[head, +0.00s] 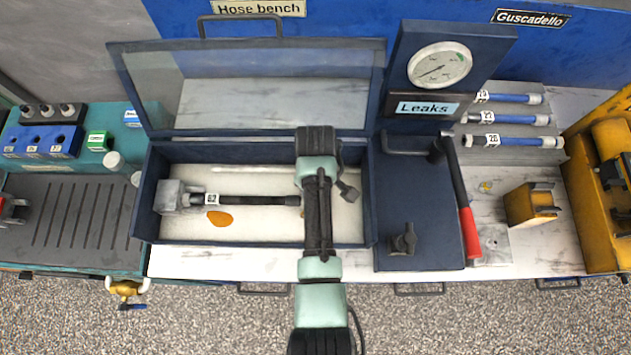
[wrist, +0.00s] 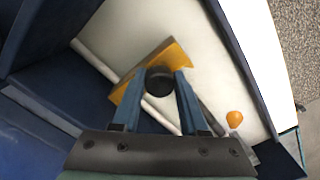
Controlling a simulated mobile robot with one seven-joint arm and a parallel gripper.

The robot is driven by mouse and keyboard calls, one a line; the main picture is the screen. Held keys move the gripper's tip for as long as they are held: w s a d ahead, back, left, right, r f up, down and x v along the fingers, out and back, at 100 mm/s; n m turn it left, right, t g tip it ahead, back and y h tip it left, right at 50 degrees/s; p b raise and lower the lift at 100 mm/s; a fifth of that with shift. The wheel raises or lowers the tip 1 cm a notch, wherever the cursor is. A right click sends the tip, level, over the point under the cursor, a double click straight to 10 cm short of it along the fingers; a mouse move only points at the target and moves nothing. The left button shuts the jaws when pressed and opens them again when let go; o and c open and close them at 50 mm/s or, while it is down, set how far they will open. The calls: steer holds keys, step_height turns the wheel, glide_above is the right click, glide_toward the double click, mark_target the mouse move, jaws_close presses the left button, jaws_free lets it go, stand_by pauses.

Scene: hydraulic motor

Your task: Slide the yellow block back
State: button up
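The yellow block (wrist: 172,58) lies inside the open blue box, across a pale rod, in the wrist view. A round black part (wrist: 159,81) sits in front of its middle. My gripper (wrist: 160,78) has one blue finger on each side of this black part, with little or no gap. I cannot tell if the fingers press on it. In the head view my arm covers this block and my fingertips.
The blue box (head: 256,242) has its clear lid up at the back. A black hose (head: 245,200) and an orange puddle (head: 219,218) are in it. Right of it are a red-handled lever (head: 468,235) and another yellow block (head: 533,203).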

jaws_close()
stand_by(1.0)
